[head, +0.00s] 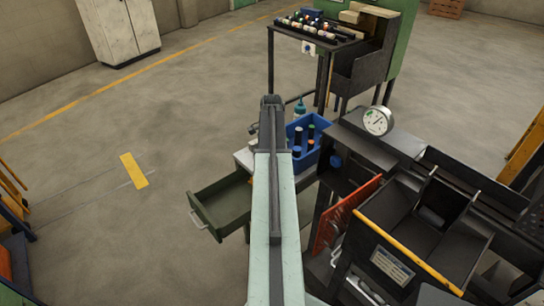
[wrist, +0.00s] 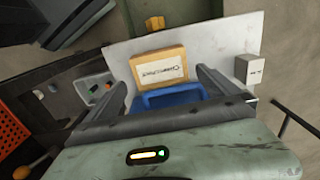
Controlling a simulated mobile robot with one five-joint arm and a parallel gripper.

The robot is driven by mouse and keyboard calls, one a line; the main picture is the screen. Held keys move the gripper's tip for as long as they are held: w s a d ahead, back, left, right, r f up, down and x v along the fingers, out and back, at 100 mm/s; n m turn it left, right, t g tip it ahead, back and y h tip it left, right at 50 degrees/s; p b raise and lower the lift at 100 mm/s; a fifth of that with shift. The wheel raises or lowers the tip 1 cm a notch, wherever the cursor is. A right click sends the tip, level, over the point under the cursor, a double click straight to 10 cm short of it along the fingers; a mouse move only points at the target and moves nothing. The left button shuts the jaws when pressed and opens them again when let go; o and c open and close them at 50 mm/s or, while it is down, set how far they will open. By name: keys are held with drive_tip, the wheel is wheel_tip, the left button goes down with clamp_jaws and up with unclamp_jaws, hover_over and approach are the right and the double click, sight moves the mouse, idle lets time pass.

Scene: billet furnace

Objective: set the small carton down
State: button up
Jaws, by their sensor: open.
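The small carton (wrist: 157,67), a tan box with a white printed label, rests on a pale tabletop (wrist: 225,45) in the wrist view. My gripper (wrist: 163,80) is open, with one finger on each side of the carton. The left finger is close to it, and a gap shows at the right finger. I cannot tell whether the left finger touches. A blue bin (wrist: 170,98) shows just below the carton, between the fingers. In the head view my gripper (head: 271,100) is seen from behind, and my arm hides the carton.
A small grey box (wrist: 249,70) stands right of the fingers. In the head view the blue bin (head: 326,127) holds several bottles. A green drawer (head: 222,208) stands open left of my arm. A dark machine (head: 425,235) crowds the right.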

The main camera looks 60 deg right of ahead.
wheel_tip(320, 180, up, 6)
drive_tip(key=p, duration=0.4)
drive_tip(key=shift+f, duration=0.1)
drive_tip(key=shift+f, duration=0.1)
drive_tip(key=w+a+n, duration=0.5)
drive_tip(key=w+a, duration=0.3)
drive_tip(key=a, duration=0.6)
drive_tip(key=w+a+n, duration=0.5)
drive_tip(key=w+a, duration=0.2)
drive_tip(key=a, duration=0.6)
drive_tip(key=a+n, duration=1.1)
drive_tip(key=a, duration=2)
drive_tip(key=shift+w+a+n, duration=0.25)
drive_tip(key=shift+n, duration=0.15)
